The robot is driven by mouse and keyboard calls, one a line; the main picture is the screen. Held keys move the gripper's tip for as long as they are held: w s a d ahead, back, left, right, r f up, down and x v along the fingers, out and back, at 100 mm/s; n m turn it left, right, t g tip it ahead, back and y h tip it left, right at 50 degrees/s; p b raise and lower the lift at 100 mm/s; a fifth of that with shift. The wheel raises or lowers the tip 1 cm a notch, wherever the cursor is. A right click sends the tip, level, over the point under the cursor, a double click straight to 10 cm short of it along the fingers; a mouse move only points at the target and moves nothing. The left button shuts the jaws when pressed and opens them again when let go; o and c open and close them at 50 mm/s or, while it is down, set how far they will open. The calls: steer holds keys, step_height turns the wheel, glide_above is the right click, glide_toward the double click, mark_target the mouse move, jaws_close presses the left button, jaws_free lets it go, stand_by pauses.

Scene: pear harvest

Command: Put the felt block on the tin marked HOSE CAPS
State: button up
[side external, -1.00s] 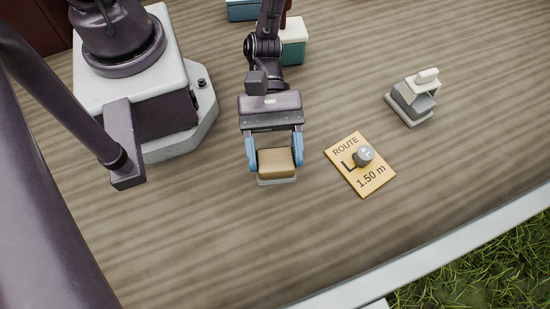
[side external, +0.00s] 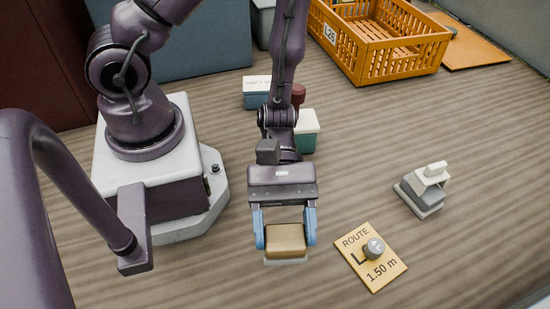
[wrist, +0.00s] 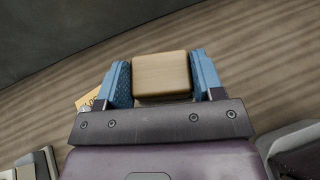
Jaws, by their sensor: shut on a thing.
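The felt block (side external: 286,238), tan on top with a pale layer underneath, is between the blue fingers of my gripper (side external: 285,232). The gripper is shut on its two sides; the wrist view also shows the block (wrist: 162,75) between the fingers. I cannot tell whether its underside touches the boards. A blue tin with a white lid (side external: 257,84) stands behind my arm; its lid has small lettering ending in what looks like CAPS. A teal tin with a white lid (side external: 308,124) stands nearer, partly hidden by my arm, its marking not visible.
A yellow ROUTE card (side external: 384,272) with a grey knobbed weight (side external: 374,248) lies right of my gripper. A grey and white stacked object (side external: 427,187) stands farther right. A dark red object (side external: 298,95) is beside the tins. An orange crate (side external: 372,50) is at the back.

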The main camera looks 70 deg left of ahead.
steer(key=m+g, duration=0.2)
steer(key=w+r+y, duration=0.1)
steer(key=shift+a+r+m+g, duration=0.1)
steer(key=shift+a+m+g, duration=0.2)
steer(key=shift+m+g, duration=0.1)
steer(key=a+m+g+y, duration=0.2)
steer(key=m+g+y, duration=0.1)
steer(key=a+r+m+g+y, duration=0.1)
steer(key=m, duration=0.1)
steer(key=shift+w+a+r+g, duration=0.1)
steer(key=shift+w+a+g, duration=0.1)
steer(key=shift+w+g, duration=0.2)
steer(key=w+a+r+m+y, duration=0.4)
steer(key=w+a+m+y, duration=0.1)
steer(key=a+m+y, duration=0.4)
steer(key=w+a+r+m+y, duration=0.45)
steer(key=a+m+y, duration=0.3)
steer(key=a, duration=0.35)
steer(key=m+t+y, duration=0.4)
steer(key=m+t, duration=0.1)
steer(key=t, duration=0.1)
glide_above(265, 84)
steer(key=shift+n, duration=0.25)
step_height(265, 84, down, 10)
steer(key=shift+a+f, duration=0.1)
steer(key=shift+f, duration=1.9)
steer(key=shift+f, duration=0.1)
